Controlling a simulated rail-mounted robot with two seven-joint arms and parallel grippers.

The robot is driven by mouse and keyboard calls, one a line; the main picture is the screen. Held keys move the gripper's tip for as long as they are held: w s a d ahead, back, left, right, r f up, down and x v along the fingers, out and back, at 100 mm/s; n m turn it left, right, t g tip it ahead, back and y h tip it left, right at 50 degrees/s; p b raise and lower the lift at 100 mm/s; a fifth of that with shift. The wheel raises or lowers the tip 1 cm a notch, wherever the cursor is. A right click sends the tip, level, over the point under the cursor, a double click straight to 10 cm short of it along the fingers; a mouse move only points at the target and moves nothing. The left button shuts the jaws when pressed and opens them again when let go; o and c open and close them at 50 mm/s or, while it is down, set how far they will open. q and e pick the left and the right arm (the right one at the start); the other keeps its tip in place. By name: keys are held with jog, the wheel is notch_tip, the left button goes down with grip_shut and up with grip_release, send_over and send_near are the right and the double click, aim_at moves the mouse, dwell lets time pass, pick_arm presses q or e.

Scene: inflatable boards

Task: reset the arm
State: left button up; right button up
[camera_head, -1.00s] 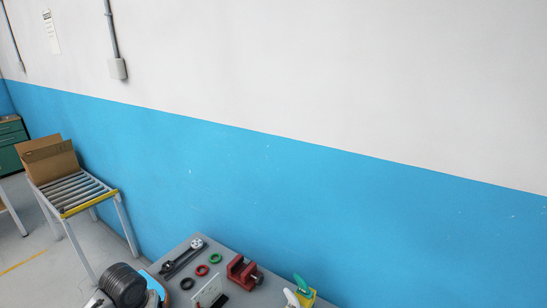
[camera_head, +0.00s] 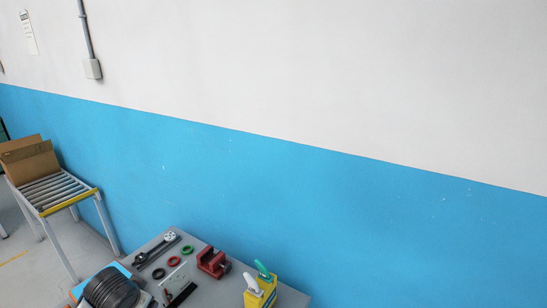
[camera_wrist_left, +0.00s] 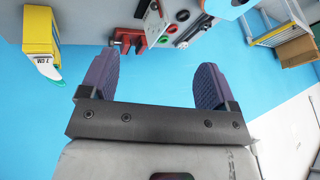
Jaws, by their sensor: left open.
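My left gripper (camera_wrist_left: 155,85) shows in the left wrist view with its two purple padded fingers spread wide and nothing between them. Behind the fingers is the blue wall, with the table's things upside down at the top of the picture. Neither of my grippers shows in the head view, and my right gripper is out of sight.
A grey table (camera_head: 208,291) bears a red vise (camera_head: 212,262), several rings, a yellow box (camera_head: 260,292) and a black ribbed coil (camera_head: 111,289). A roller stand (camera_head: 56,191) with a cardboard box (camera_head: 28,160) stands left. The wall (camera_head: 300,190) runs behind.

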pick_arm(q)
jog(key=d+r+m+t, duration=0.2)
jog(key=d+r+t, duration=0.25)
jog(key=r, duration=0.25)
jog(key=s+d+t+h, duration=0.1)
jog(key=s+d, duration=0.4)
jog(key=s, duration=0.1)
jog(key=s+d+f+n+g+h, duration=0.15)
jog(key=s+f+g, duration=0.25)
jog(key=s+f, duration=0.95)
jog(key=s+d+f+n+g, duration=0.25)
jog(key=s+f, duration=0.85)
jog(key=s, duration=0.6)
notch_tip(320, 180, up, 22)
jog(key=m+g+p, duration=0.1)
jog(key=p, duration=2.1)
jog(key=shift+s+a+f, duration=0.2)
jog(key=shift+s, duration=0.1)
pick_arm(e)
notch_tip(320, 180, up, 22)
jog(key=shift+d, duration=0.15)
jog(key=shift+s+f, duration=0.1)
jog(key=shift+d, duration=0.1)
